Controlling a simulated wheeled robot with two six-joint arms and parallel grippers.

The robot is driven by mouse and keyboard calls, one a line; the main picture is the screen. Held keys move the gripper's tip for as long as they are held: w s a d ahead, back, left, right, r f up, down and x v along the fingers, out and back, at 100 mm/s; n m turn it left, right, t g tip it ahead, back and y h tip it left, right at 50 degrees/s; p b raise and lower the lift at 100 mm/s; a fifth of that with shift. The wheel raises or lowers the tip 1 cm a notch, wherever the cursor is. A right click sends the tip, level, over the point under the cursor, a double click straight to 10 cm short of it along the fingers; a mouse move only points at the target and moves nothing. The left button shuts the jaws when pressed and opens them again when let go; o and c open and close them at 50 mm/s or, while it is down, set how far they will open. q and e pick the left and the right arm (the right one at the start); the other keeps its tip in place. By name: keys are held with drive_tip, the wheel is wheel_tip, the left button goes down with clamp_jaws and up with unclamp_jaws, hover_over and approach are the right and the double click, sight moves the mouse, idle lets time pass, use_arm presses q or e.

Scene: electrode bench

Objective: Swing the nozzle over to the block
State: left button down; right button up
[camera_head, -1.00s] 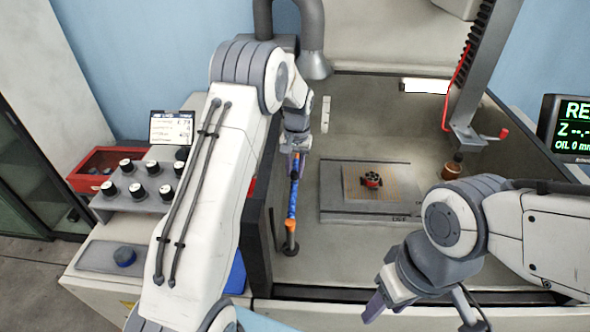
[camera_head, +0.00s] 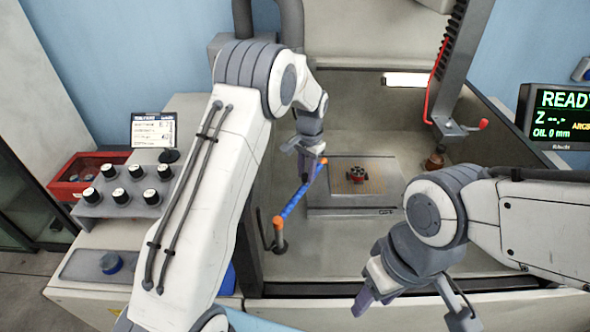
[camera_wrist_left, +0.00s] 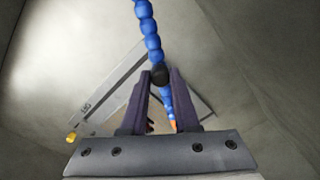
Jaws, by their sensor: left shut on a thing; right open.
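The nozzle is a blue segmented hose (camera_head: 292,203) with an orange tip (camera_head: 322,162) and an orange joint on a short post (camera_head: 279,236) in the tank's left part. It slants up and right toward the block. The block (camera_head: 357,175), small, dark and red, sits on a tan plate right of the tip, apart from it. My left gripper (camera_head: 306,174) is shut on the nozzle. In the left wrist view the fingers (camera_wrist_left: 160,98) straddle the blue hose (camera_wrist_left: 152,42) at a black collar (camera_wrist_left: 160,75). My right gripper (camera_head: 362,300), open, is near the tank's front edge.
A grey fixture (camera_head: 400,200) carries the plate. A knob panel (camera_head: 120,190) and red bin (camera_head: 85,170) stand left. The tank floor in front of the fixture is bare.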

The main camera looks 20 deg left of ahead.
use_arm(q)
drive_tip(key=shift+s+d+r+m, duration=0.1)
drive_tip(key=shift+s+d+m, duration=0.15)
drive_tip(key=shift+d+m, duration=0.5)
drive_tip(key=shift+s+d+m, duration=0.25)
drive_tip(key=shift+d+m, duration=0.3)
drive_tip(key=shift+d, duration=0.45)
drive_tip(key=c, duration=0.7)
unclamp_jaws()
drive_tip(key=shift+o, duration=0.2)
drive_tip(key=shift+s, duration=0.1)
wheel_tip(320, 180, up, 10)
drive_tip(key=b, duration=0.2)
drive_tip(key=shift+r+b, duration=0.2)
drive_tip(key=shift+b, duration=0.1)
drive_tip(key=shift+s+d, duration=0.1)
